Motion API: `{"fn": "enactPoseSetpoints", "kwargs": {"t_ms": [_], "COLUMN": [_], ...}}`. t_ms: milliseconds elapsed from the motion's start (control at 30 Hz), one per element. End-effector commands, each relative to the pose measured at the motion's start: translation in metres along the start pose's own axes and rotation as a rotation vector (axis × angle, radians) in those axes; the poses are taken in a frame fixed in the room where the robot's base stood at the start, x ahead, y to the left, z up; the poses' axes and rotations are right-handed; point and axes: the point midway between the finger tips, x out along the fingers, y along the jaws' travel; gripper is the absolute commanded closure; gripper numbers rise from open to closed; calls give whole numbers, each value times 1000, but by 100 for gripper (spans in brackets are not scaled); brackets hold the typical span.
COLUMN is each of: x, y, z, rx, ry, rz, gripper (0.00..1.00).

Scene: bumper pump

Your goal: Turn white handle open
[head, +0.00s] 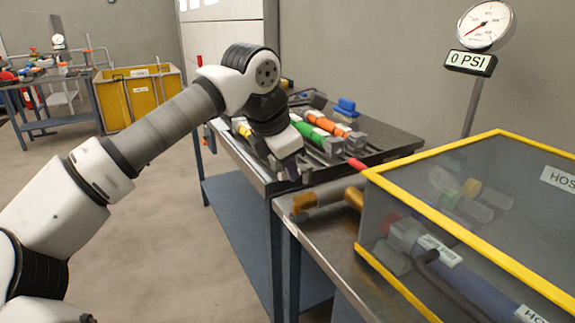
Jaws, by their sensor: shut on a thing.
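My gripper (290,170) points down at the near edge of the dark metal bench top (390,140). It is shut on what seems to be the white handle. The handle itself is hidden behind my gripper and wrist, so I cannot tell how far it is turned.
A yellow-marked part (241,127) lies left of my wrist, with green (307,131), orange (327,124) and blue (346,106) parts to the right. A yellow-framed clear box (470,225) stands at right, near a gauge (484,25) and a "0 PSI" sign (471,63). The floor at left is free.

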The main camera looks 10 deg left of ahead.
Motion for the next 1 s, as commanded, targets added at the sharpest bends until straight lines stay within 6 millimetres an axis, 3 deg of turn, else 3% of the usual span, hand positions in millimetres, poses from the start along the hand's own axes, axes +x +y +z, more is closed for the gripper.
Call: {"fn": "enactPoseSetpoints", "kwargs": {"t_ms": [233,267,400,767,1000], "x": [0,0,0,-4,-45], "y": [0,0,0,0,1], "z": [-1,-1,-1,0,0], "rx": [-2,-2,-1,-1,-3], "ry": [4,4,3,1,1], "rz": [-1,-1,-1,0,2], "gripper": [100,82,64,63,63]}}
